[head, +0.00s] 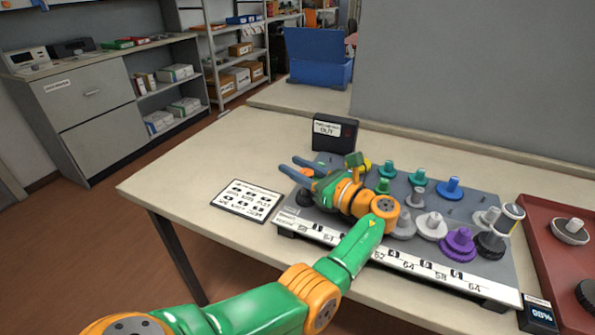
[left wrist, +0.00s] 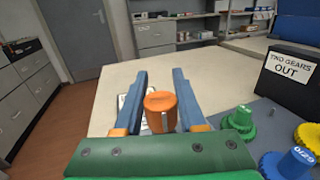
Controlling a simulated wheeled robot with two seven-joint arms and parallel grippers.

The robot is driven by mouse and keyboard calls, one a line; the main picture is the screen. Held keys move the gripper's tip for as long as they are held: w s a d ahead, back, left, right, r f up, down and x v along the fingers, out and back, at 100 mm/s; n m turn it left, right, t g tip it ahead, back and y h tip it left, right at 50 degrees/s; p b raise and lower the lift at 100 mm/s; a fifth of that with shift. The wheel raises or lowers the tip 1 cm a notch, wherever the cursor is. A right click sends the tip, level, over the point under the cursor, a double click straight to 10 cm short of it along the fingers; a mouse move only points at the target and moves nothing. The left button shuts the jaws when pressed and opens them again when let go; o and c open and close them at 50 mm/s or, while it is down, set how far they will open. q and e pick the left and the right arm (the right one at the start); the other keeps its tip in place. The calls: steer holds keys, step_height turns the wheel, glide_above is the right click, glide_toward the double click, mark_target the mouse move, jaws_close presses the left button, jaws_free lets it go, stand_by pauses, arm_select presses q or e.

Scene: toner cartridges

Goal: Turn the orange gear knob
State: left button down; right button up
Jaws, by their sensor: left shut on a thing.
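The orange gear knob (left wrist: 161,103) stands between the two blue fingers of my left gripper (left wrist: 160,76) in the left wrist view. The fingers lie along both of its sides and the gripper is shut on it. In the head view my left gripper (head: 297,168) reaches over the left end of the grey gear board (head: 325,222). There the knob is mostly hidden by my fingers. My right gripper is not in view.
A black box labelled "OUT" (head: 334,134) stands behind the board. Green, blue, grey, white and purple gears crowd the board, including a purple one (head: 458,243). A card (head: 247,200) lies left of it, and a red tray (head: 553,262) lies right. The table's left end is clear.

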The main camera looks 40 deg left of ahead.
mark_target(312, 176)
arm_select(q)
steer(key=c, duration=0.8)
jaws_free()
steer(key=o, duration=0.3)
steer(key=shift+a, duration=0.2)
steer(key=d+b, duration=0.1)
steer(key=d, duration=0.2)
steer(key=d+b, duration=0.1)
steer(key=d, duration=0.3)
steer(key=shift+s+f, duration=0.15)
steer(key=shift+s, duration=0.05)
steer(key=shift+d, duration=0.15)
